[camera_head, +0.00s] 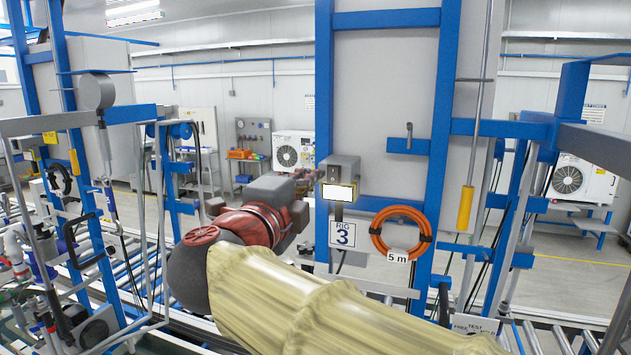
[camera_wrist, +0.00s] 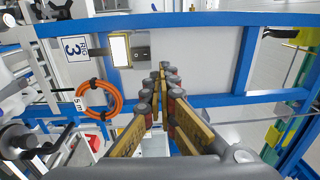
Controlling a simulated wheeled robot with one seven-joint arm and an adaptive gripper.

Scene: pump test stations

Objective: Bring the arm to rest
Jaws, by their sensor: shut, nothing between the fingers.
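My gripper (camera_head: 306,174) shows in the middle of the head view, raised in front of the Rig 3 frame. Its fingers are closed together and hold nothing. In the wrist view my gripper (camera_wrist: 162,72) points away from the camera, the fingertips meeting in front of a pale panel. My arm, in a cream sleeve, reaches in from the lower right and bends at a dark red and grey wrist. The fingertips appear just left of a grey box (camera_head: 343,168) with a white label; I cannot tell the gap in depth.
An orange hose coil (camera_head: 401,233) hangs on the blue frame (camera_head: 441,130) beside the Rig 3 sign (camera_head: 343,234). A yellow cylinder (camera_head: 465,208) hangs on a rod to the right. Roller conveyors and blue posts stand around the arm. Fan units (camera_head: 293,151) stand at the back.

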